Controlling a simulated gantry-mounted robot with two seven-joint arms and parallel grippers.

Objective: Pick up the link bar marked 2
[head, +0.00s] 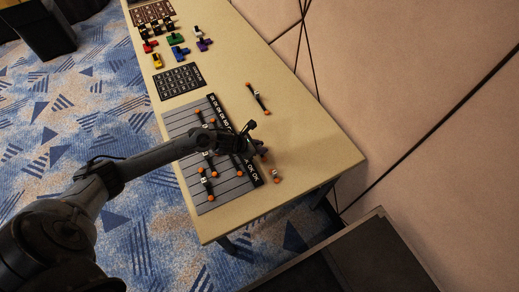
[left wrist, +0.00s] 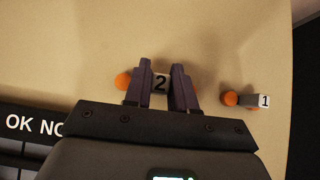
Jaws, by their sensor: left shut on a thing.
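The link bar marked 2 (left wrist: 160,82) sits between the fingers of my left gripper (left wrist: 161,86) in the left wrist view. Its white label with a black 2 faces the camera, and one orange end shows left of the fingers. My left gripper is shut on it. In the head view, my left gripper (head: 258,148) is over the table beside the grey board, and it mostly hides this bar. I cannot tell whether the bar touches the table. My right gripper is not in view.
A bar marked 1 (left wrist: 264,101) lies close by on the right in the wrist view. In the head view, another orange-ended bar (head: 258,98) lies farther up the table. The grey lined board (head: 232,190) carries several bars. Coloured blocks (head: 176,39) stand at the far end.

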